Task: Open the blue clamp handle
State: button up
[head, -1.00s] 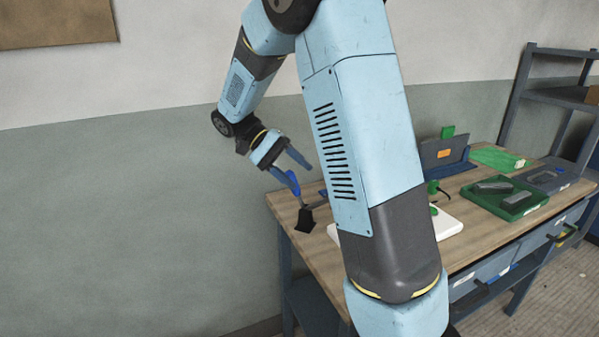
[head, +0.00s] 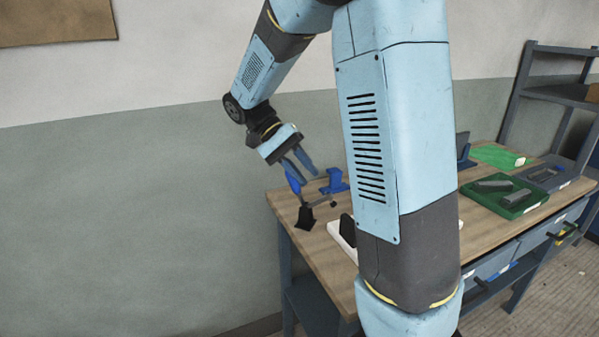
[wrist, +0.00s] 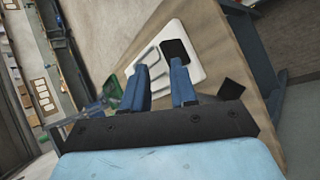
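The blue clamp handle (head: 294,186) rises from a black clamp base (head: 305,218) near the left end of the workbench. My gripper (head: 306,172) points down just above the handle in the head view. One finger overlaps the handle's top, and I cannot tell whether they touch. In the wrist view the two blue fingers of my gripper (wrist: 160,84) stand apart with a gap between them. I see no handle in that gap. A black part (wrist: 231,89), perhaps the clamp base, shows right of the fingers there.
A white plate (wrist: 190,38) with a black square lies on the wooden workbench (head: 285,207). A blue bracket (head: 335,182) stands right of the handle. A green tray (head: 488,203) with grey parts lies farther right. My arm hides the bench's middle.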

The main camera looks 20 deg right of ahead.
jog(key=t+y, duration=0.1)
jog(key=d+m+t+y, duration=0.1)
jog(key=shift+d+r+m+y, duration=0.15)
jog(key=shift+r+m+y, duration=0.05)
jog(key=shift+m+y, duration=0.1)
jog(key=c, duration=0.3)
jog(key=shift+w+d+r+m+t+y, duration=0.25)
jog(key=shift+m+t+y, duration=0.15)
jog(key=shift+t+y, duration=0.25)
jog(key=shift+c, duration=0.8)
jog(key=r+m+t+y, duration=0.1)
jog(key=t, duration=0.1)
jog(key=w+d+r+m+t, duration=0.1)
jog(key=r+t, duration=0.1)
jog(key=w+d+r+m+t+y, duration=0.1)
jog(key=r+t, duration=0.1)
jog(key=shift+w+m+y, duration=0.25)
jog(key=shift+m+y, duration=0.05)
jog(key=shift+y, duration=0.05)
grip_shut()
send_over(298, 185)
jog(key=s, duration=0.3)
jog(key=s+x, duration=0.2)
jog(key=x, duration=0.8)
jog(key=shift+w+d+f, duration=0.2)
jog(key=shift+w+f, duration=0.5)
jog(key=shift+w, duration=0.25)
